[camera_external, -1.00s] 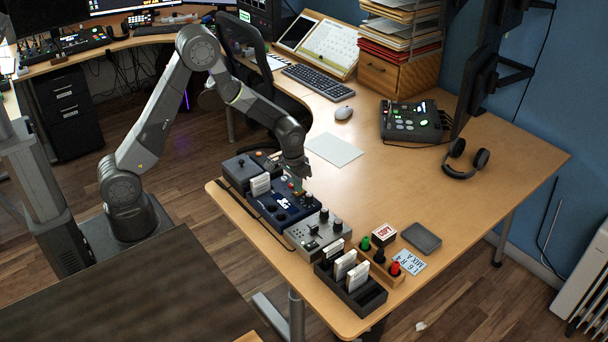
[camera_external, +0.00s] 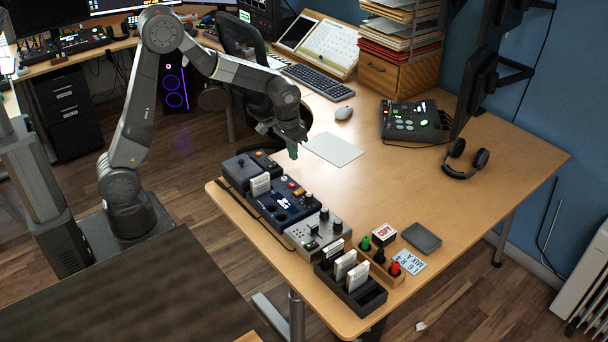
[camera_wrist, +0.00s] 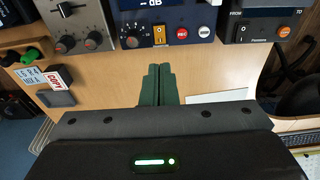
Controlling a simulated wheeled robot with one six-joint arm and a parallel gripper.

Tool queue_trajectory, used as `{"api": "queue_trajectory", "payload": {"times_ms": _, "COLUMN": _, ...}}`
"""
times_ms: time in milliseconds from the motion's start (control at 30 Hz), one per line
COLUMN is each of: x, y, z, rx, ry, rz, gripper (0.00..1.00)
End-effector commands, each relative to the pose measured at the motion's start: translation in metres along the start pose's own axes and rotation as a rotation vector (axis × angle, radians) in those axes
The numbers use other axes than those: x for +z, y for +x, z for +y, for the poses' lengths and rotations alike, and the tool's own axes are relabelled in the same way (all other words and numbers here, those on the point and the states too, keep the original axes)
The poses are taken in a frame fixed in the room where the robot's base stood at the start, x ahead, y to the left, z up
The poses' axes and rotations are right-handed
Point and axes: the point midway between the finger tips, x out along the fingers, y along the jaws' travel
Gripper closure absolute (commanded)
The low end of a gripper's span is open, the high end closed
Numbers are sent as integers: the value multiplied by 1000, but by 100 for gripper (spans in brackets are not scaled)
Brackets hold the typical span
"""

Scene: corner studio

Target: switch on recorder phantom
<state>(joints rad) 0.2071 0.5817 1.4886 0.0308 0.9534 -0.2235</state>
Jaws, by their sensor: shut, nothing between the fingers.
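The dark blue recorder (camera_external: 283,207) sits in the row of devices on the desk's near left edge. In the wrist view the recorder (camera_wrist: 140,33) shows a dB marking, a round knob, an amber rocker switch (camera_wrist: 159,34), a red button (camera_wrist: 182,33) and a white button (camera_wrist: 204,31). I cannot read which of these is labelled phantom, nor clearly tell the rocker's position. My gripper (camera_external: 293,152) is raised above the desk, behind the recorder and apart from it. In the wrist view its green fingers (camera_wrist: 157,86) are together and empty.
A grey knobbed device (camera_external: 319,233) and a black box (camera_external: 238,168) flank the recorder. Farther right are a card holder (camera_external: 369,299) and coloured plugs (camera_external: 379,256). A paper sheet (camera_external: 335,149) lies behind. The desk's middle is clear.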

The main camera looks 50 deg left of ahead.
Motion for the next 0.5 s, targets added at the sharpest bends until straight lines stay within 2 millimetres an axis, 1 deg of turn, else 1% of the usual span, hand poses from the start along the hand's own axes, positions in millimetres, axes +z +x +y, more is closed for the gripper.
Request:
{"api": "queue_trajectory", "payload": {"times_ms": 300, "x": 0, "y": -2, "z": 0, "rx": 0, "ry": 0, "rz": 0, "gripper": 100}}
{"api": "queue_trajectory", "payload": {"times_ms": 500, "x": -4, "y": 3, "z": 0, "rx": 0, "ry": 0, "rz": 2, "gripper": 100}}
